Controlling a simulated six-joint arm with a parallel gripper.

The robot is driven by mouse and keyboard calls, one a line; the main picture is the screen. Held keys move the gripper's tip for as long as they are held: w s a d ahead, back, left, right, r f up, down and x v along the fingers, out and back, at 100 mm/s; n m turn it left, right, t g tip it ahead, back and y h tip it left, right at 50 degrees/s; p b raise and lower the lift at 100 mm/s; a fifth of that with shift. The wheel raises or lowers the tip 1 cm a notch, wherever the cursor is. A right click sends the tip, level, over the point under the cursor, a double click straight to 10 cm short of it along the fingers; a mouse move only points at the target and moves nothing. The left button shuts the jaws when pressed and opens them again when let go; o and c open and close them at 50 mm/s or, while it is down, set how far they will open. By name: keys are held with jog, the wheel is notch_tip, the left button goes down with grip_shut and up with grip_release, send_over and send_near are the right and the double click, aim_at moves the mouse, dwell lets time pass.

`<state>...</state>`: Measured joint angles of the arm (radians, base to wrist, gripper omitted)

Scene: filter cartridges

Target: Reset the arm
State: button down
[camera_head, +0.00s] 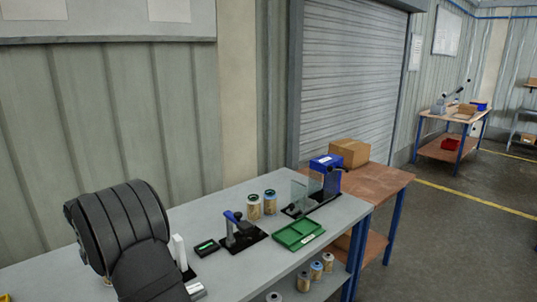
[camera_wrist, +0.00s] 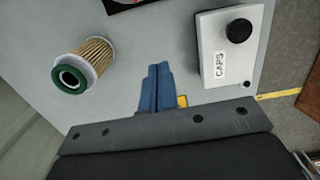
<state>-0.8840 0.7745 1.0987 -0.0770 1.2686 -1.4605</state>
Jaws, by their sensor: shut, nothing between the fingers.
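My gripper (camera_wrist: 158,72) shows in the wrist view with its two blue fingers together, shut and empty. They are apart from the things around them, above the grey bench top. A pleated tan filter cartridge (camera_wrist: 94,54) with a green end ring lies to the left of the fingers. A white box labelled CAPS (camera_wrist: 217,45), with a black knob, is to their right. In the head view my dark arm fills the lower left, and I cannot make out the gripper there.
The grey bench (camera_head: 220,195) carries a lever fixture (camera_head: 238,238), two upright cartridges (camera_head: 254,207), a green tray (camera_head: 298,233) and a clear-panelled stand (camera_head: 304,190). A blue bin (camera_head: 325,163) and cardboard box (camera_head: 350,152) are at the far end. Several cartridges stand on the lower shelf (camera_head: 335,285).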

jog(key=s+d+t, duration=0.1)
jog(key=s+d+f+n+t, duration=0.1)
jog(key=s+d, duration=0.1)
jog(key=s+d+n+t+h, duration=0.1)
jog(key=s+d, duration=0.1)
jog(key=shift+s+f, duration=0.25)
jog(key=shift+s+d+f+n+t, duration=0.15)
jog(key=shift+s+d+n+t, duration=0.45)
jog(key=shift+s, duration=0.2)
